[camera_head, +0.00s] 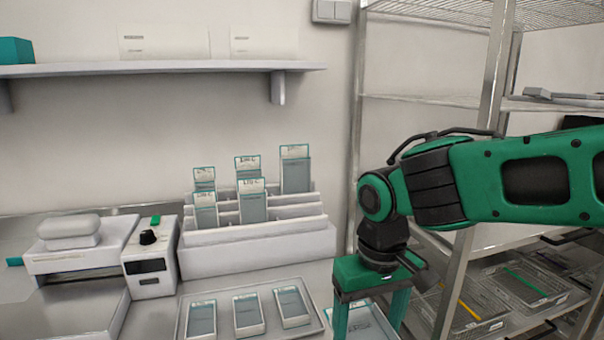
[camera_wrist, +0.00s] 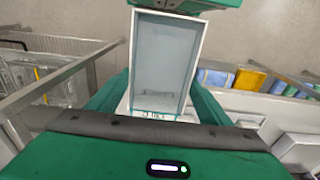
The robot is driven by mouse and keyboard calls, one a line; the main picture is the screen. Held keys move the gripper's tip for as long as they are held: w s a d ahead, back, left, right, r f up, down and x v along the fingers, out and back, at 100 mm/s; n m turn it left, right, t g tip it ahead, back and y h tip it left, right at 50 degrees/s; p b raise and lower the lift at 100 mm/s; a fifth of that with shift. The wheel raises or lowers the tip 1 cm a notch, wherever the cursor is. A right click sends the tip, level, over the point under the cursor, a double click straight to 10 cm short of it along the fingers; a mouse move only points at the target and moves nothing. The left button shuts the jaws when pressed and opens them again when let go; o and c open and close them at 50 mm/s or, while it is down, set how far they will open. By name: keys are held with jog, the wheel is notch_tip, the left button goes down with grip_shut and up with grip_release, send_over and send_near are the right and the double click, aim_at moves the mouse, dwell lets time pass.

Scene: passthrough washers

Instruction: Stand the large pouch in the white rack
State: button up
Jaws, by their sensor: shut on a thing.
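A pouch with a grey-blue face, white border and teal edge line, which I take as the large pouch (camera_wrist: 165,60), is held in my gripper (camera_head: 369,316) in the wrist view. My gripper is shut on it, with green fingers at its sides. In the head view a pale part of a pouch (camera_head: 366,326) shows between the fingers, and its lower end is cut off by the frame. The white rack (camera_head: 260,252) stands left of my gripper, with several pouches upright in its stepped rows. The tallest-looking one (camera_head: 295,170) is at the back right.
A grey tray (camera_head: 222,306) in front of the rack holds pouches lying flat. A wall shelf (camera_head: 150,68) runs above.

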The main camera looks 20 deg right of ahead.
jog(key=w+r+t, duration=0.2)
jog(key=w+t, duration=0.3)
jog(key=w, duration=0.7)
jog(key=w+r+t, duration=0.3)
jog(key=w+t, duration=0.1)
jog(key=w, duration=0.9)
jog(key=w+r+t, duration=0.8)
jog(key=w+r, duration=0.4)
jog(key=w, duration=0.2)
jog(key=shift+d+f, duration=0.15)
jog(key=shift+f, duration=2.2)
jog(key=shift+d+f, duration=0.1)
jog(key=shift+f, duration=2.2)
jog(key=o, duration=1.1)
